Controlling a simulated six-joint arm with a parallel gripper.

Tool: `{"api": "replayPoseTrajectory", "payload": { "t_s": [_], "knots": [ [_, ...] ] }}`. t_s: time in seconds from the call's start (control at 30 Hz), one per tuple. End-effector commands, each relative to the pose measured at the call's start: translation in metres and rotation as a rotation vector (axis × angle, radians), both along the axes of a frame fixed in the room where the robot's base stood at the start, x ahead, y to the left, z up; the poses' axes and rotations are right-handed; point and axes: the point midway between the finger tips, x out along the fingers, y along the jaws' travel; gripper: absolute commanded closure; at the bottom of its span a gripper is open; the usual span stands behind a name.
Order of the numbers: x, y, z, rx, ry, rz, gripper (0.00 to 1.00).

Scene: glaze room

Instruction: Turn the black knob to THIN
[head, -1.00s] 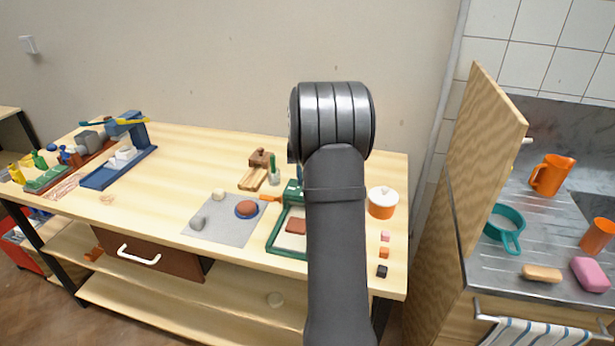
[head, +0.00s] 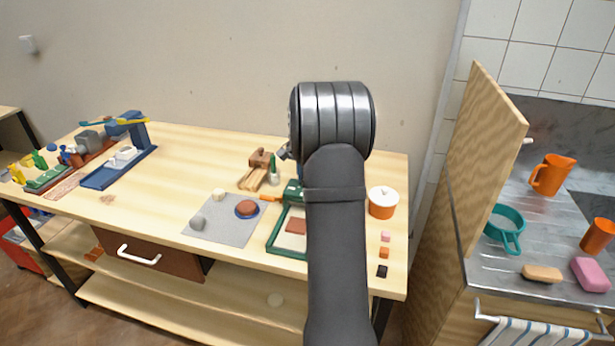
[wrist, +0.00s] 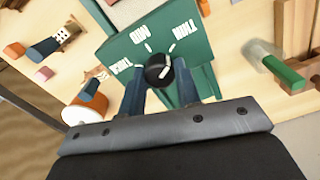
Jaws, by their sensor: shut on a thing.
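The black knob (wrist: 156,68) stands on a green panel (wrist: 205,78) in the wrist view. It carries a white mark, seen on its lower right side. White lettering upside down around it reads THICK (wrist: 119,68) at left, MID (wrist: 140,35) at top and THIN (wrist: 184,38) at upper right. I cannot tell exactly which label the mark points to. My gripper (wrist: 159,75) is shut on the knob, one blue finger on each side. In the head view my arm hides the knob and gripper; part of the green unit (head: 293,191) shows left of it.
A white-lidded orange pot (head: 383,204) and small coloured blocks (head: 385,252) are right of my arm. A wooden piece (head: 258,172) and green-handled tool (head: 273,172) stand behind left. A grey mat (head: 230,231) lies left.

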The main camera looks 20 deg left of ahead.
Motion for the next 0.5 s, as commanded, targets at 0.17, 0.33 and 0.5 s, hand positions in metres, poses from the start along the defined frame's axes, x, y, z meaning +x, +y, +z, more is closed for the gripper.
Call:
{"api": "replayPoseTrajectory", "payload": {
  "t_s": [0.17,0.33,0.5],
  "knots": [
    [0.0014,0.0,0.0012,0.001,-0.005,-0.001,0.93],
    [0.0013,0.0,0.0012,0.001,-0.005,-0.001,0.68],
    [0.0009,-0.0001,0.0008,0.0,-0.003,0.0,0.48]
  ]
}}
